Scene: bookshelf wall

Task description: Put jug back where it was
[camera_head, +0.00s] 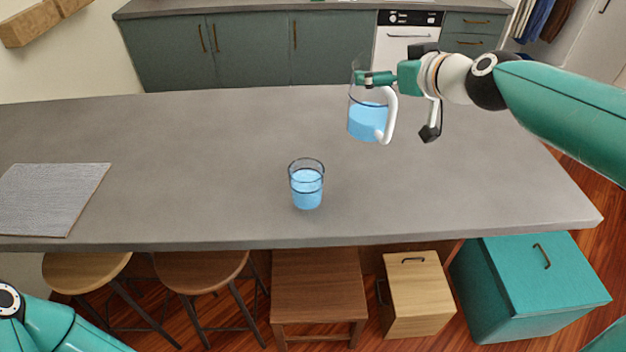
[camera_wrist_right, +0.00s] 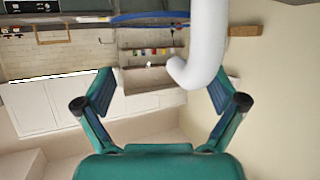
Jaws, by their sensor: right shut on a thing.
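The clear jug (camera_head: 364,122) with blue water and a white handle is at the far right part of the grey counter, roughly upright. My right gripper (camera_head: 374,79) is shut on the jug's handle near its top. The white handle (camera_wrist_right: 205,50) also shows in the right wrist view, between the fingers of the right gripper (camera_wrist_right: 161,92). I cannot tell whether the jug's base touches the counter or hangs just above it. A glass (camera_head: 307,188) with blue water stands upright nearer the front edge. My left gripper is out of view; only part of that arm shows at lower left.
The grey counter (camera_head: 200,140) is mostly clear around the glass. A grey mat (camera_head: 52,198) lies at its left end. Stools (camera_head: 200,268), a wooden box (camera_head: 420,290) and a teal chest (camera_head: 530,280) stand below the front edge. Green cabinets (camera_head: 250,50) line the back.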

